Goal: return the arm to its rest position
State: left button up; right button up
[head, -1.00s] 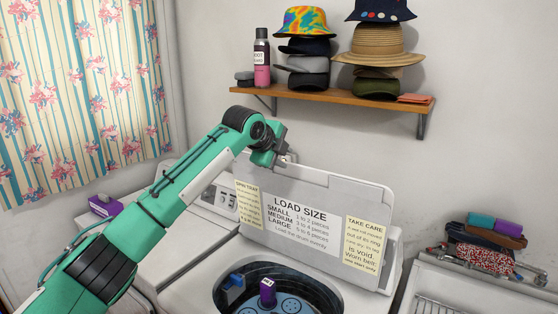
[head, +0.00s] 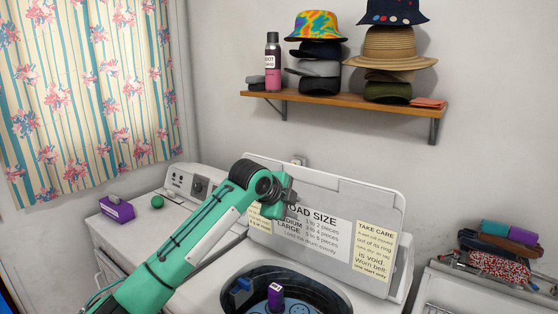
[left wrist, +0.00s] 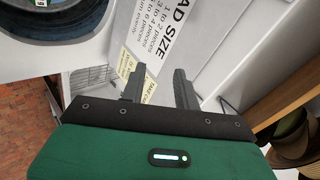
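My left arm (head: 205,230) is green and black and comes in from the lower left in the head view. My left gripper (head: 290,194) is in front of the raised lid of the washing machine, partly hidden by its own wrist. In the left wrist view the gripper (left wrist: 160,78) has its two dark fingers apart with nothing between them, so it is open and empty. The lid's sign shows beyond the fingers. My right gripper is in neither view.
The washer's open tub (head: 322,280) holds a purple box (head: 275,297) and a blue item (head: 240,286). The wooden shelf (head: 340,100) above carries hats and a spray can (head: 273,62). A purple box (head: 117,208) and green ball (head: 157,202) sit on the left machine.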

pick_arm(q)
jog(key=s+a+f+n+g, duration=0.1)
jog(key=s+a+f+n, duration=0.2)
jog(key=s+f, duration=0.5)
jog(key=s+a+f+n+y, duration=0.1)
jog(key=s+a+f+n, duration=0.25)
jog(key=s+f, duration=0.4)
jog(key=s+a+f+n+g, duration=0.1)
jog(key=s+a+f+n, duration=0.3)
jog(key=f, duration=0.7)
jog(key=s+a+f+n+g+y, duration=0.15)
jog(key=s+a+n, duration=0.3)
jog(key=s, duration=0.55)
jog(key=s+a+f+n+y, duration=0.25)
jog(key=s+a, duration=0.35)
jog(key=s, duration=0.4)
jog(key=s+a+f+n+y, duration=0.1)
jog(key=s+a+f+n, duration=0.25)
jog(key=s+a, duration=0.45)
notch_tip(320, 180, down, 28)
jog(key=s+d+f+g, duration=0.1)
jog(key=s+d+g, duration=0.1)
jog(key=d, duration=0.1)
jog(key=s+a+f, duration=0.2)
jog(key=s+f, duration=0.8)
jog(key=s+a+f, duration=0.2)
jog(key=s+f, duration=0.8)
jog(key=f, duration=0.1)
jog(key=shift+g, duration=0.45)
